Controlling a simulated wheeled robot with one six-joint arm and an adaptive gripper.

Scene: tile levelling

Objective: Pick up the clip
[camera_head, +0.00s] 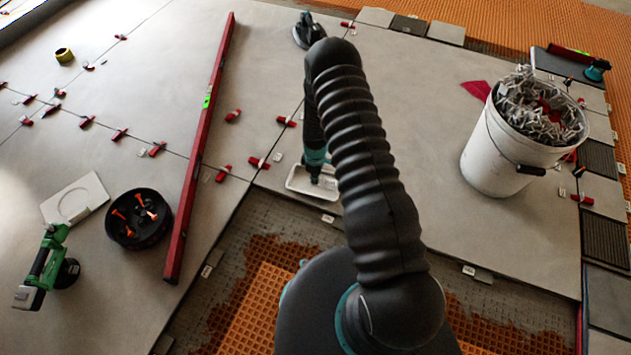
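My arm reaches down in front of the camera, and my gripper (315,177) points down at a small white tray (297,184) on the tiles. The fingers are tiny and dark here, and I cannot tell whether they are open or hold anything. Any clip inside the tray is too small to make out. Small pale clips show along the tile joints, such as one clip (328,219) at the tile edge just below the tray and another clip (468,270) to the right. My arm hides part of the floor between them.
A white bucket (488,160) full of grey-white pieces stands at right. A long red level (190,190) lies left of the tray. A black round tub (138,238), green tool (42,268) and several red wedges (284,121) lie around. Orange matting (265,300) shows in the untiled front.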

